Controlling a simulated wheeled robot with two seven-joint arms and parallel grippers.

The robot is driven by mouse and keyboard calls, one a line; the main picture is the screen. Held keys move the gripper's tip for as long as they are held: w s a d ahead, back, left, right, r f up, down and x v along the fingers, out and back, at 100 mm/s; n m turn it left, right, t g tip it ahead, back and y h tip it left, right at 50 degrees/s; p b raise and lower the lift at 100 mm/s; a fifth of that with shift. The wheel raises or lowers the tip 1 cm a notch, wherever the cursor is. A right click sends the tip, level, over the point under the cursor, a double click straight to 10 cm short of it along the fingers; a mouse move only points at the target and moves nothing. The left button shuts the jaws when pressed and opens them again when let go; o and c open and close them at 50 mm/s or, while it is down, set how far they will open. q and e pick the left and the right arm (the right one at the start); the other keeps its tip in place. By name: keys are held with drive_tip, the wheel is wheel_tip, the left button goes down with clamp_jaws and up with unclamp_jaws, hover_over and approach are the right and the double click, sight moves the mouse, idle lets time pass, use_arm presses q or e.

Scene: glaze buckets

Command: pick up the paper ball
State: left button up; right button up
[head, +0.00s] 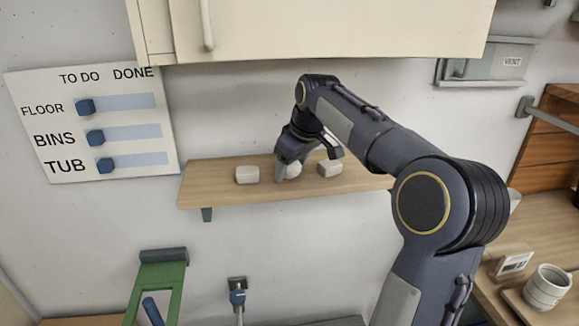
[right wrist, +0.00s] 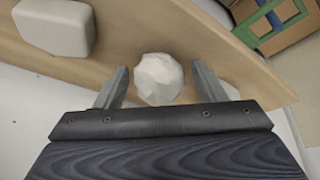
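The paper ball (right wrist: 159,79) is white and crumpled, and it rests on the wooden wall shelf (head: 220,191). In the right wrist view it lies between and just beyond the two fingertips of my right gripper (right wrist: 158,84), with gaps on both sides. In the head view the ball (head: 293,171) is partly hidden behind my right gripper (head: 300,168), which reaches to the shelf from the right. My right gripper is open and holds nothing. My left gripper is not in view.
White blocks stand on either side of the ball, one at left (head: 247,175) and one at right (head: 330,168). A cabinet (head: 330,28) hangs above the shelf. A board with sliders (head: 92,120) is on the wall at left. A cup (head: 547,287) stands at lower right.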

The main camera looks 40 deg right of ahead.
drive_tip(key=c, duration=0.8)
drive_tip(key=shift+r, duration=0.2)
